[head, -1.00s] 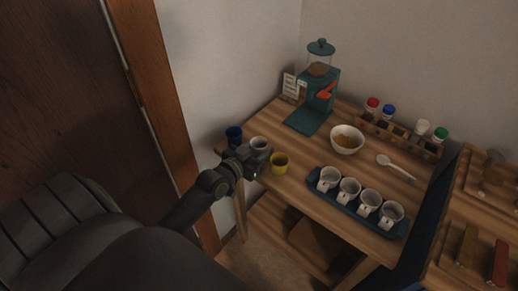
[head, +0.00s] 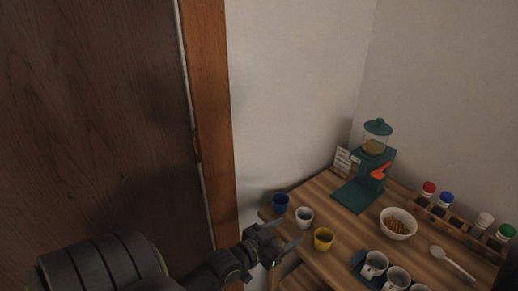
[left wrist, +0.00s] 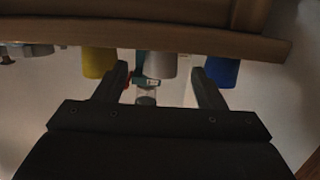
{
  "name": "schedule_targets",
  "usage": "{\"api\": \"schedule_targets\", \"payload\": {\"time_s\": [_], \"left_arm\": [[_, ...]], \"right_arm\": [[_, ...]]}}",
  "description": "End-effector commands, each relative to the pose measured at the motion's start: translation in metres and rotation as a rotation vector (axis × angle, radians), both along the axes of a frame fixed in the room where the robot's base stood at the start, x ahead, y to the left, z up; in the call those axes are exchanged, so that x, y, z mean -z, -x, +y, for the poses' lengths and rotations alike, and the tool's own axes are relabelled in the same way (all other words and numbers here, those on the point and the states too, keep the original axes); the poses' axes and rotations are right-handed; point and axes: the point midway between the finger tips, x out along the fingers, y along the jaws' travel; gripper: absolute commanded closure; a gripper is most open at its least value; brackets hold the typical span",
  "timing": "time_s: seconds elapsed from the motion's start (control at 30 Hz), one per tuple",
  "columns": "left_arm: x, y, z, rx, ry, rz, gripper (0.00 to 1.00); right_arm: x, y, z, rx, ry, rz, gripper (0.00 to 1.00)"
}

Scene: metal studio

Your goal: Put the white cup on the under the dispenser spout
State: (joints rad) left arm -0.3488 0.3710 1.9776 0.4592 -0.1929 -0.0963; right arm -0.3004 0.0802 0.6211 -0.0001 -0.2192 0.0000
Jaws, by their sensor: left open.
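The white cup (head: 304,217) stands upright at the table's left end, between the blue cup (head: 281,202) and the yellow cup (head: 323,238). The dispenser (head: 372,160) is teal with a clear hopper, a red lever (head: 381,171) and a flat base plate (head: 357,195); its spout is not clear to see. My left gripper (head: 283,238) is open and empty, just off the table's edge near the white cup. In the left wrist view, which is upside down, the white cup (left wrist: 160,65) shows beyond and between the open fingers (left wrist: 156,76). My right gripper is not in view.
A bowl of brown food (head: 398,224), a white spoon (head: 453,263) and a rack of capped jars (head: 465,221) are to the right. More white cups (head: 375,265) stand on a blue tray. A wall rises behind the table. The dispenser's base plate is bare.

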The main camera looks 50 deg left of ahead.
Motion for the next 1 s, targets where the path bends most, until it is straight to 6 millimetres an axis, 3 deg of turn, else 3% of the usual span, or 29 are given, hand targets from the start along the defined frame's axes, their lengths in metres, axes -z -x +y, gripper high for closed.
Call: {"api": "schedule_targets", "payload": {"time_s": [0.3,0.5,0.87,1.0], "left_arm": [[-0.009,0.062,0.005,0.0,-0.002,0.004,0.36],[-0.013,0.085,0.007,0.0,-0.001,0.001,0.36],[-0.013,0.093,0.008,-0.001,-0.001,0.001,0.36],[0.013,0.092,0.017,-0.03,-0.009,0.049,0.36]], "right_arm": [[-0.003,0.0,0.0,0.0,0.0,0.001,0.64],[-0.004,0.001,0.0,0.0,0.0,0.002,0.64],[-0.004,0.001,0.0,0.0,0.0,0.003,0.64],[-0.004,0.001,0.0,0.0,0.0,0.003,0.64]]}}
